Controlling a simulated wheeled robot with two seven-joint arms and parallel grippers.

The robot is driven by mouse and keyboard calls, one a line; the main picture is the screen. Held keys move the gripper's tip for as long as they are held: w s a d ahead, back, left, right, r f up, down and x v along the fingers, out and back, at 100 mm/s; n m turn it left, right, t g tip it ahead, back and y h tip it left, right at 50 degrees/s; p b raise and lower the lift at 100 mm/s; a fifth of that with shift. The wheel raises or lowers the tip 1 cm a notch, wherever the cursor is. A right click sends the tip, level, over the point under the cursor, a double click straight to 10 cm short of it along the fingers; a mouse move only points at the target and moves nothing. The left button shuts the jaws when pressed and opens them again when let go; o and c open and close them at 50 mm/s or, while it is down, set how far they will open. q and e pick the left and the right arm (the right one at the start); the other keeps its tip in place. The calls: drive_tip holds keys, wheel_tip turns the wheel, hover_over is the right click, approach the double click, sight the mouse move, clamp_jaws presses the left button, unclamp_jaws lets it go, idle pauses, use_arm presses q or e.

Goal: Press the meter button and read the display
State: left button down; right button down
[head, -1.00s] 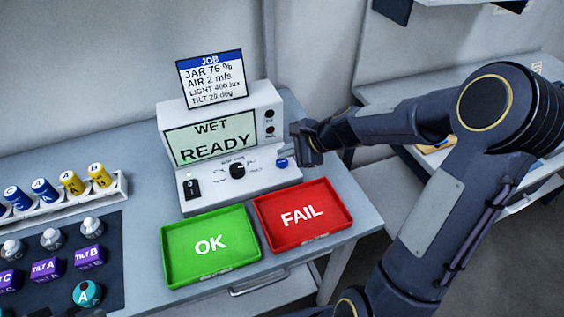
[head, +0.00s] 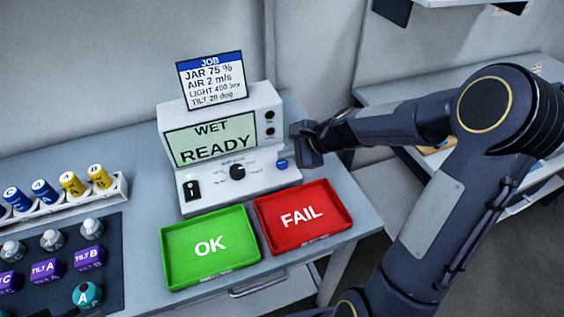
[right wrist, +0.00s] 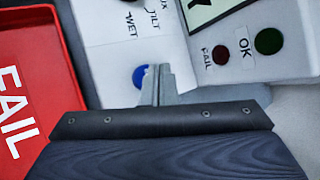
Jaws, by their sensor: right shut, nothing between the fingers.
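The white meter (head: 222,138) stands on the bench. Its display (head: 211,139) reads "WET READY". A dark knob (head: 237,171) and a black switch (head: 191,189) with a small green light above it sit on its sloped front panel. The blue button (head: 282,163) is at the panel's right end; it also shows in the right wrist view (right wrist: 139,76), partly hidden behind my fingers. My right gripper (right wrist: 158,78) is shut and empty, its fingertips just beside the button in that view. I cannot tell whether they touch it. My left gripper is not in view.
A job card (head: 212,80) stands on top of the meter. A green OK tray (head: 180,275) and a red FAIL tray (head: 335,232) lie in front. A rack (head: 122,187) of coloured cylinders and a dark mat (head: 115,230) with several sensors are at left.

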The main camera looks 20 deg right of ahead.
sight(286, 164)
drive_tip(key=shift+f, duration=0.1)
idle(0.6)
drive_tip(key=shift+f+b, duration=0.35)
drive_tip(key=shift+b, duration=0.05)
drive_tip(key=shift+f+b, duration=0.45)
idle(0.5)
drive_tip(key=shift+r, duration=0.1)
drive_tip(key=shift+r+p, duration=0.75)
drive_tip(key=shift+p, duration=0.05)
wheel_tip(286, 164, up, 5)
drive_tip(key=p, duration=0.4)
drive_tip(key=shift+r+p, duration=0.1)
drive_tip(key=shift+p, duration=0.2)
